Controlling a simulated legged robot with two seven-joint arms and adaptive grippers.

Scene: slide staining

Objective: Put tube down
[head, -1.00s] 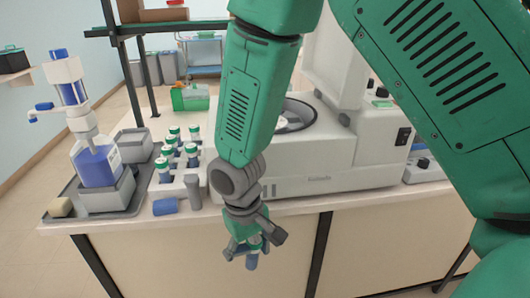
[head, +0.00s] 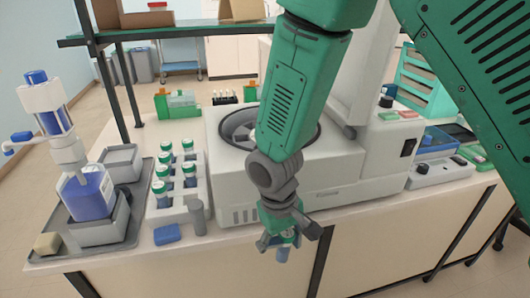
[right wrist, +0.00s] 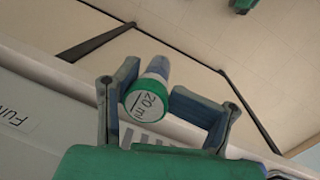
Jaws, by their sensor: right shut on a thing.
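My right gripper (head: 284,240) hangs in front of the bench's front edge, fingers pointing down. It is shut on a tube with a green cap and blue body (head: 283,252). In the right wrist view the tube's cap (right wrist: 145,101), marked "20 ml", shows between the fingers (right wrist: 165,90), and its bluish body (right wrist: 158,66) points away. The tube is clear of the bench top. A white rack (head: 178,212) with several green-capped tubes (head: 162,187) stands on the bench to the left of my gripper. My left gripper is not in view.
A centrifuge (head: 330,165) with its lid up stands behind my right arm. A blue block (head: 167,234) and a grey cylinder (head: 197,216) sit near the front edge.

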